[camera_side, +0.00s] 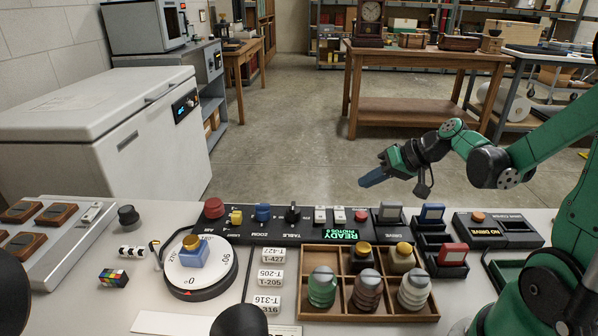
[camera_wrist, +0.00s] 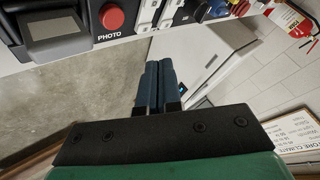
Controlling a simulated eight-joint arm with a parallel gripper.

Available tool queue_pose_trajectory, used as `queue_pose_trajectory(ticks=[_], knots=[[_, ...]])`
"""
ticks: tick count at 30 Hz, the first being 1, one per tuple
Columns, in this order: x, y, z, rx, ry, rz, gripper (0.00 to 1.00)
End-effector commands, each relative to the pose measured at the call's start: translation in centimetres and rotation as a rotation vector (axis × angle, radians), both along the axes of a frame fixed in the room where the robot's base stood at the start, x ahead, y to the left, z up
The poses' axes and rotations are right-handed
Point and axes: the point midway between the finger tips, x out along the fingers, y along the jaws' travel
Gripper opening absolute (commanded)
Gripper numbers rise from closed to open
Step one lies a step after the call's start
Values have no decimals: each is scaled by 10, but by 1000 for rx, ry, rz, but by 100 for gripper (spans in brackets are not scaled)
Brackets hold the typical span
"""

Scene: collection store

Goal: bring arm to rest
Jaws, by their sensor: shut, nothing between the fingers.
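My gripper (camera_side: 374,177) is at the end of my green and black arm, which reaches in from the right in the side view. It hangs beyond the far edge of the work table, above the floor, and points left and slightly down. Its two blue fingers (camera_wrist: 157,84) lie side by side in the wrist view, shut with nothing between them. It touches nothing in either view.
A black control panel (camera_side: 283,237) with a red PHOTO button (camera_wrist: 112,17) runs along the table's far edge. A turntable (camera_side: 188,280) and a wooden compartment tray (camera_side: 338,314) with several jars stand nearer. A white chest freezer (camera_side: 75,105) stands left; open floor lies behind.

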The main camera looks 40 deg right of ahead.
Motion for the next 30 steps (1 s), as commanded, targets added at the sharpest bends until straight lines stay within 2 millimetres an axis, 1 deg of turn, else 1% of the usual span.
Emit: queue_pose_trajectory(ticks=[5,7,10,14,15,18,21,25,30], knots=[[0,1,0,-2,2,2,0],[0,6,2,-13,13,11,0],[-1,24,7,-60,52,40,0],[-9,59,17,-179,111,101,0],[-13,69,20,-223,122,120,0],[-23,90,28,-330,128,165,0],[-33,105,35,-420,113,202,0],[-41,116,40,-496,85,233,0],[-44,119,43,-529,71,244,0]])
